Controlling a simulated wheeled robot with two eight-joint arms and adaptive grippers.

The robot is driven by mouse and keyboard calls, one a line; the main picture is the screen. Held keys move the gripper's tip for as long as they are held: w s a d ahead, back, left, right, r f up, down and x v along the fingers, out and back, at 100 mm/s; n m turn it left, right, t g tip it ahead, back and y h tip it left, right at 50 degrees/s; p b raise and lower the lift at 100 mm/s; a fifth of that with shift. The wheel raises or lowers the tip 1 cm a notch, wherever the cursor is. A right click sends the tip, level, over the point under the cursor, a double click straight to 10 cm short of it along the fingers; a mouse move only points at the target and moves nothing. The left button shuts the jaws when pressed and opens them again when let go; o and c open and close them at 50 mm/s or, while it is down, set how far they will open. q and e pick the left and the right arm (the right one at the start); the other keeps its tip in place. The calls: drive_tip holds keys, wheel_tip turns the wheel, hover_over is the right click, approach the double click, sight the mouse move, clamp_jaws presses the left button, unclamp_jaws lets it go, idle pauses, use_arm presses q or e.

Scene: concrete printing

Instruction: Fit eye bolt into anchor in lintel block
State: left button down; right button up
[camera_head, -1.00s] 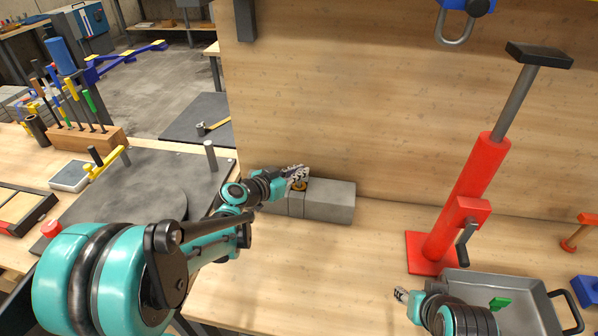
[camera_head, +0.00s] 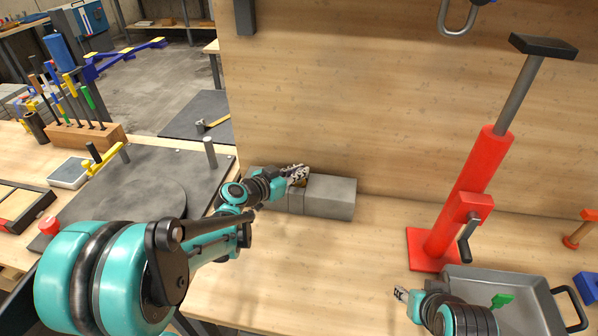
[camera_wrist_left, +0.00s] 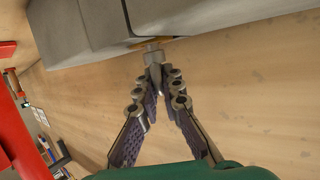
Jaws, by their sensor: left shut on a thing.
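The grey lintel block (camera_head: 330,197) lies on the bench against the wooden back panel; it also shows at the top of the left wrist view (camera_wrist_left: 170,14). My left gripper (camera_head: 300,174) is at the block's top, near its middle. In the left wrist view its fingertips (camera_wrist_left: 154,58) come together at the block's edge, shut on a small piece that I take for the eye bolt. A brass-coloured bit (camera_wrist_left: 150,42) shows just beyond the tips, mostly hidden. I cannot tell how far the bolt sits in the anchor. My right gripper (camera_head: 401,294) is low at right, away from the block.
A red jack-like stand (camera_head: 462,205) rises right of the block. A grey metal tray (camera_head: 530,305) with a green piece (camera_head: 502,300) is at lower right. A tool rack (camera_head: 85,138) and a dark plate (camera_head: 150,195) are at left. The bench before the block is clear.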

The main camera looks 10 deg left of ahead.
use_arm(q)
drive_tip(key=m+g+h, duration=0.2)
drive_tip(key=m+h, duration=0.1)
drive_tip(key=shift+w+a+f, duration=0.1)
drive_tip(key=shift+a, duration=0.05)
use_arm(e)
drive_tip(key=shift+f, duration=0.25)
use_arm(q)
drive_tip(key=shift+m+g+h+b, duration=0.3)
drive_tip(key=shift+m+g+h, duration=0.7)
drive_tip(key=shift+m+g, duration=0.15)
